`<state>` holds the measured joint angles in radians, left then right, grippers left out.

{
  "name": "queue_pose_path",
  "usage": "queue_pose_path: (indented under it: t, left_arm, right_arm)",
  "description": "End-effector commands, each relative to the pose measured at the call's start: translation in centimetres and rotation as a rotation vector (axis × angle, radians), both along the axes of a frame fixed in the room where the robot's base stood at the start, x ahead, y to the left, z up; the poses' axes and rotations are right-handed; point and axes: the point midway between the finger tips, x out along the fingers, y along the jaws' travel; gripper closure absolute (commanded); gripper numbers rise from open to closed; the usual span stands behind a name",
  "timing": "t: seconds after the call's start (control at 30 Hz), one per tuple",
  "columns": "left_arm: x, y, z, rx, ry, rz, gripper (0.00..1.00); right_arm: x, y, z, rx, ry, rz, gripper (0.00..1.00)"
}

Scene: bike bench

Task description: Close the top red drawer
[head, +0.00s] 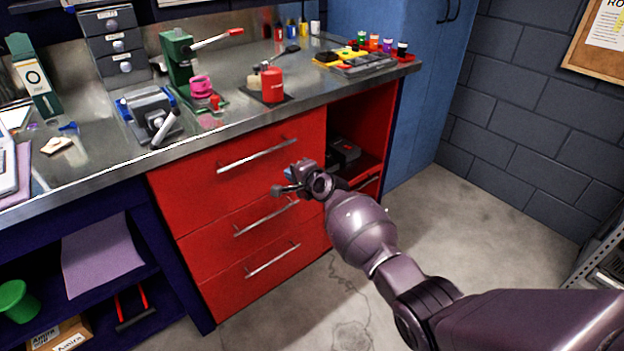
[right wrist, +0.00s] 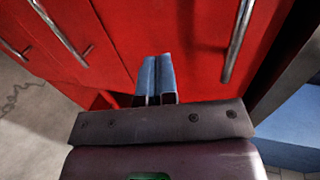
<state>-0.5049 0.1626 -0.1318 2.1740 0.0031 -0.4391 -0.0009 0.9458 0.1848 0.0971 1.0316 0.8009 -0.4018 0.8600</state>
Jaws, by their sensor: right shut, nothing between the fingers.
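The top red drawer (head: 225,160) is the wide upper front of the red cabinet, with a long silver handle (head: 257,155). Its front looks about flush with the drawers below; I cannot tell if a small gap is left. My right gripper (head: 290,189) is in front of the cabinet, near the drawer's lower right corner. In the right wrist view its blue fingers (right wrist: 157,76) are together and empty, pointing at the red fronts. The top drawer's handle (right wrist: 238,40) is to their right there. I cannot tell if the fingertips touch the drawer. My left gripper is not in view.
Two more red drawers (head: 240,222) (head: 270,275) are below. An open red compartment (head: 362,125) with a dark item is at the right. The steel bench top (head: 235,118) above holds a green press and a red can. The floor in front is clear.

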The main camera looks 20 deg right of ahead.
Motion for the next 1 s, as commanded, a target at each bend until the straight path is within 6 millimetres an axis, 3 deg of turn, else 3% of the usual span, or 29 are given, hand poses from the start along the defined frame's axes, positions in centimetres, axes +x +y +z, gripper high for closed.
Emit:
queue_pose_path:
  t: [0.03, 0.23, 0.5, 0.83, 1.0]
  left_arm:
    - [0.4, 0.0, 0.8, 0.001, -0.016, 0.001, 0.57]
    - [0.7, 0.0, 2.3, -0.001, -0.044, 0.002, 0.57]
    - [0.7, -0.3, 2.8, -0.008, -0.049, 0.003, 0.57]
    - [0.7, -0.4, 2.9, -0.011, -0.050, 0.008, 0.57]
    - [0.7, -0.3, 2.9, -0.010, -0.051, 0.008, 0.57]
  right_arm:
    - [-0.7, -0.3, 1.0, 0.000, -0.006, 0.000, 1.00]
    - [-3.3, -1.2, 1.7, 0.001, -0.005, -0.001, 1.00]
    - [-5.7, -2.1, 2.1, 0.000, 0.000, 0.000, 1.00]
    - [-6.3, -2.3, 1.9, -0.023, -0.005, 0.008, 1.00]
    - [-6.1, -2.5, 2.3, -0.166, -0.060, 0.041, 1.00]
